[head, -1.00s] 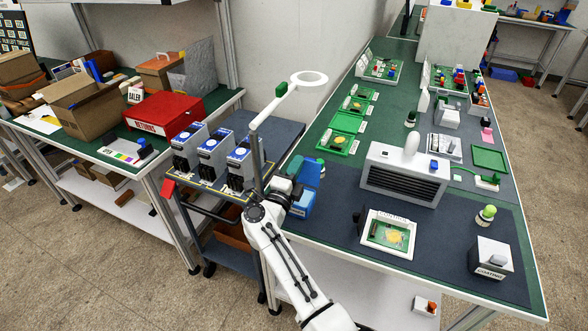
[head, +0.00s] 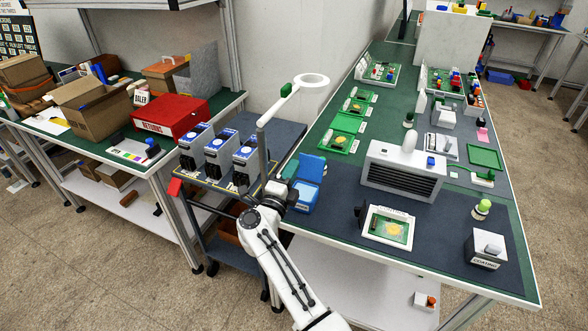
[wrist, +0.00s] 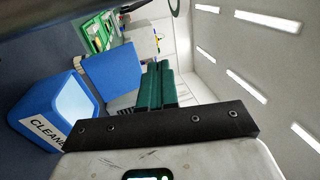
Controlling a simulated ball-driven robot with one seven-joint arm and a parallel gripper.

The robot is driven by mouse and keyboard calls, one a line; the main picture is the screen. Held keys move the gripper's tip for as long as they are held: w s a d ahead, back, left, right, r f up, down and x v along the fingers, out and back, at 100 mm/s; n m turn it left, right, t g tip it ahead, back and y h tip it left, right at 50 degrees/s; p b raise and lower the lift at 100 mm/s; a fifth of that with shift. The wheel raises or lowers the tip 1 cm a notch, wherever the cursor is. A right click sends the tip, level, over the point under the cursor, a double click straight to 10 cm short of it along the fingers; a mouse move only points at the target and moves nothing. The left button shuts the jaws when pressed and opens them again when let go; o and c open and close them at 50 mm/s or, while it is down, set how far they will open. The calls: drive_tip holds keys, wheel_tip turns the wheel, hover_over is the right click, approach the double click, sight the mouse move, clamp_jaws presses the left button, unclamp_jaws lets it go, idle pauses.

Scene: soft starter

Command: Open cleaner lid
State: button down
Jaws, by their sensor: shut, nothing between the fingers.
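The cleaner (head: 304,198) is a blue box on the near left edge of the right-hand bench. Its blue lid (head: 311,166) stands raised at the back. In the wrist view the box (wrist: 52,92) appears at the left, with part of a "CLEAN" label and a pale interior showing. The raised lid (wrist: 112,72) shows beside its opening. My gripper (head: 289,170) is just left of the cleaner. In the wrist view its green fingers (wrist: 157,85) are together and empty, with the lid to their left. I cannot tell whether they touch it.
A grey vented machine (head: 405,172) and a white framed board (head: 388,228) stand right of the cleaner. Several blue-topped units (head: 220,155) sit on a cart at the left. A white ring on a post (head: 312,80) rises behind my gripper.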

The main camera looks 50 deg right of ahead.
drive_tip(key=s+a+r, duration=0.2)
drive_tip(key=s+a, duration=0.1)
drive_tip(key=a, duration=0.4)
drive_tip(key=shift+a, duration=0.3)
